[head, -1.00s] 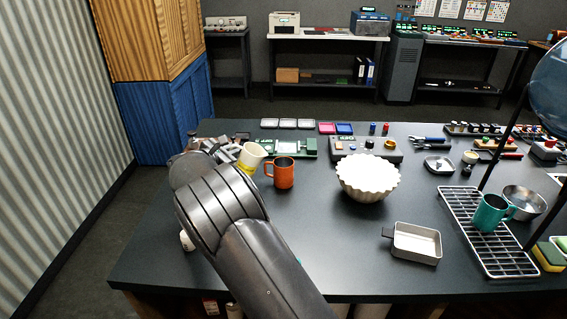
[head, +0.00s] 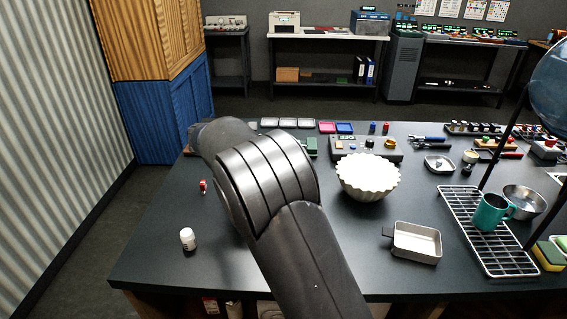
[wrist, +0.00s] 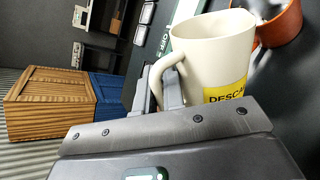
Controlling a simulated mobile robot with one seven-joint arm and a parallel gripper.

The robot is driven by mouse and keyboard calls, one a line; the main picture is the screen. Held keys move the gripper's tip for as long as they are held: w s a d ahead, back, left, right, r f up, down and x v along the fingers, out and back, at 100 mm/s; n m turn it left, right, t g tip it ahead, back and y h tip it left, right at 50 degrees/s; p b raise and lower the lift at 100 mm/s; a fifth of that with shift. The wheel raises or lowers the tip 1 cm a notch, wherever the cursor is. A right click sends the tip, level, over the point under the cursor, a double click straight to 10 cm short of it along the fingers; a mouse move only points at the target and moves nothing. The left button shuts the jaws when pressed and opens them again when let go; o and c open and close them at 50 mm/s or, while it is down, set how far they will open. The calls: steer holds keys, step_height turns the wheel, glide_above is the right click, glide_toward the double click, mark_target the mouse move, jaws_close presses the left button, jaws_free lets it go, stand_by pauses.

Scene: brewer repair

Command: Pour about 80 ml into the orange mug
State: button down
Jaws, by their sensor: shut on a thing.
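My gripper (wrist: 168,95) is shut on the handle of a cream cup (wrist: 207,50) with a yellow label reading "DESCA…" in the wrist view. The orange mug (wrist: 281,24) is just beyond the cream cup's rim at the upper right of the wrist view, partly cut off by the frame. The cream cup looks tilted towards it, with its rim close to the mug's mouth. A pale patch shows at the mug's opening; I cannot tell if it is liquid. In the head view my arm hides the gripper, the cream cup and the orange mug.
A cream fluted bowl (head: 368,176) stands to the right of my arm. A metal pan (head: 416,242), a wire rack (head: 493,250) with a teal mug (head: 491,211), and a steel bowl (head: 524,201) are farther right. A small white bottle (head: 188,239) stands at the left front.

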steer(key=shift+d+r, duration=0.2)
steer(key=shift+r, duration=0.2)
steer(key=shift+d+m+y, duration=0.1)
steer(key=shift+m+y, duration=0.2)
steer(key=shift+d+r+m+g+y+p, duration=0.3)
steer(key=shift+d+r+m+y+p, duration=0.6)
steer(key=shift+d+r+y+p, duration=0.15)
stand_by(1.7)
steer(key=shift+d, duration=0.15)
steer(key=shift+d, duration=0.15)
steer(key=shift+a, duration=0.3)
steer(key=a+f+n+t+h, duration=0.1)
steer(key=a+f+n+h, duration=0.2)
steer(key=a+h, duration=0.1)
steer(key=shift+a+f+n, duration=0.15)
steer(key=shift+f+n, duration=0.25)
steer(key=shift+r, duration=0.1)
steer(key=shift+a+f+n+h, duration=0.35)
steer(key=shift+a+f+n, duration=0.05)
steer(key=shift+f, duration=0.4)
